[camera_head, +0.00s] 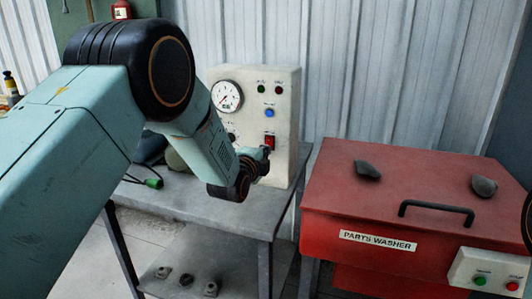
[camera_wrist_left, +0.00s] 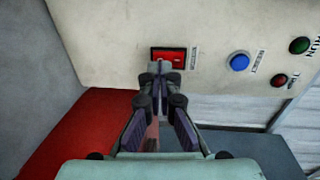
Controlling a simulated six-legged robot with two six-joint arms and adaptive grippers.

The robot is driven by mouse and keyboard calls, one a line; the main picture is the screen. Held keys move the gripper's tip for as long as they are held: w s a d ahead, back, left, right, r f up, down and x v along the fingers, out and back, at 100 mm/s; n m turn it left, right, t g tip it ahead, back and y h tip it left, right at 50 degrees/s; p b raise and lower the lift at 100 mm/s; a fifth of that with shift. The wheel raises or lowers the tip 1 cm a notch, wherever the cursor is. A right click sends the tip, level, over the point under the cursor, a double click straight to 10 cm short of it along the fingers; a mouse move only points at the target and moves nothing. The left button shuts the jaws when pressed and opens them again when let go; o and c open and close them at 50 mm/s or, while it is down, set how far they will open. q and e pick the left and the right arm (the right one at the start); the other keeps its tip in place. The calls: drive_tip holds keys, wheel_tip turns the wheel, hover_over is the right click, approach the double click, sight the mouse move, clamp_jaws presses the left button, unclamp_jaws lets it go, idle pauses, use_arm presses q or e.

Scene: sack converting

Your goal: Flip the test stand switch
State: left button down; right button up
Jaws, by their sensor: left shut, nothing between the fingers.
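The test stand (camera_head: 283,85) is a beige box on a grey table, with a dial gauge (camera_head: 227,96), small lamps and a blue button (camera_head: 270,113). Its red switch (camera_head: 269,142) is low on the front panel, and it also shows in the left wrist view (camera_wrist_left: 168,54). My left gripper (camera_head: 266,150) is shut and empty. In the left wrist view its fingertips (camera_wrist_left: 159,68) are at the lower edge of the red switch, partly covering it. I cannot tell whether they touch. My right gripper is not in view.
A red parts washer (camera_head: 330,203) with a black handle (camera_head: 436,208) stands to the right of the table (camera_head: 240,212). Two dark lumps lie on its lid. A cable with a green connector (camera_head: 153,183) lies on the table at the left. Small parts sit on the lower shelf.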

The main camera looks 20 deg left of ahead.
use_arm(q)
drive_tip(key=shift+w, duration=0.75)
drive_tip(key=shift+w+f, duration=0.1)
drive_tip(key=shift+w+t+b, duration=0.2)
drive_tip(key=shift+t+b, duration=0.2)
drive_tip(key=shift+b, duration=0.5)
drive_tip(key=shift+f, duration=0.15)
